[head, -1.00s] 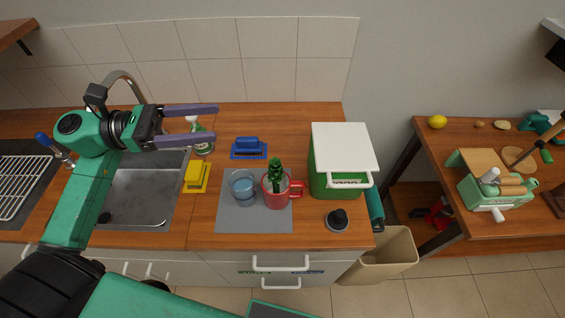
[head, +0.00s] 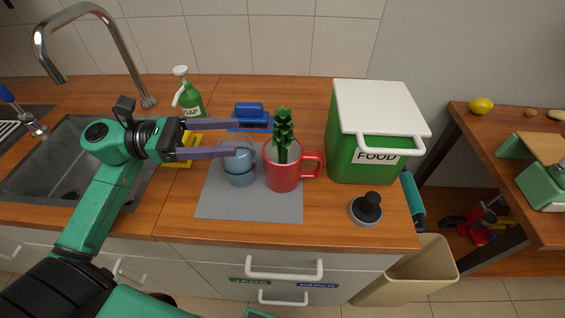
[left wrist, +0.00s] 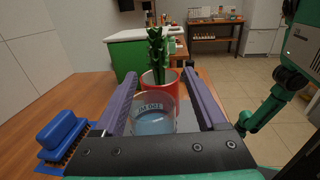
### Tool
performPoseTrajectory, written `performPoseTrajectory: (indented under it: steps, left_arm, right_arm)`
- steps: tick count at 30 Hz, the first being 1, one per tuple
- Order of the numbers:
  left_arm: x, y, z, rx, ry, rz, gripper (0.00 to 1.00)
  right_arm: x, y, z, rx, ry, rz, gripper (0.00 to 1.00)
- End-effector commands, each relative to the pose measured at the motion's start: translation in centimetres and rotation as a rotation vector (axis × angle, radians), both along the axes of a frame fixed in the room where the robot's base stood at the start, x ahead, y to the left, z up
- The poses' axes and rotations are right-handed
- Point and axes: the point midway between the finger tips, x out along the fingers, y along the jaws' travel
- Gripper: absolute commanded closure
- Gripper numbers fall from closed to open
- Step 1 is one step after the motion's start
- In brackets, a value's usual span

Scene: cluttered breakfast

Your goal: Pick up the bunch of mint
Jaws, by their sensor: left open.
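The bunch of mint (head: 283,132) is dark green and stands upright in a red mug (head: 283,178) on a grey mat (head: 222,207). In the left wrist view, the mint (left wrist: 156,52) rises out of the red mug (left wrist: 173,92), straight ahead between the fingers. My left gripper (head: 250,138) is open and empty, to the left of the mint, with its fingers pointing at it. A clear blue glass (head: 239,165) stands left of the mug; in the left wrist view this glass (left wrist: 153,118) is nearer than the mug. The mint's lower end is hidden inside the mug.
A blue brush (head: 250,116) lies behind the mat. A green food bin (head: 362,160) stands right of the mug, and a black-knobbed round item (head: 367,208) in front of it. A soap bottle (head: 188,98) and yellow sponge (head: 186,143) are near the sink (head: 68,165).

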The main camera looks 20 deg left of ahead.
Motion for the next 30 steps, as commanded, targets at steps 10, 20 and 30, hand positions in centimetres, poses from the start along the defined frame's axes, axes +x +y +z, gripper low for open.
performPoseTrajectory:
  steps: [10,20,30]
  left_arm:
    - [2.8,-7.4,0.9,-0.001,-0.003,-0.001,0.26]
    - [5.1,-12.1,0.8,-0.002,-0.001,0.0,0.26]
    - [5.2,-12.4,0.4,0.0,-0.001,0.0,0.68]
  right_arm:
    - [0.0,-0.1,4.0,-0.001,0.0,0.001,0.26]
    - [-0.1,-0.1,7.1,-0.001,0.001,0.001,0.26]
    - [-0.1,-0.1,6.8,-0.001,0.002,0.001,0.26]
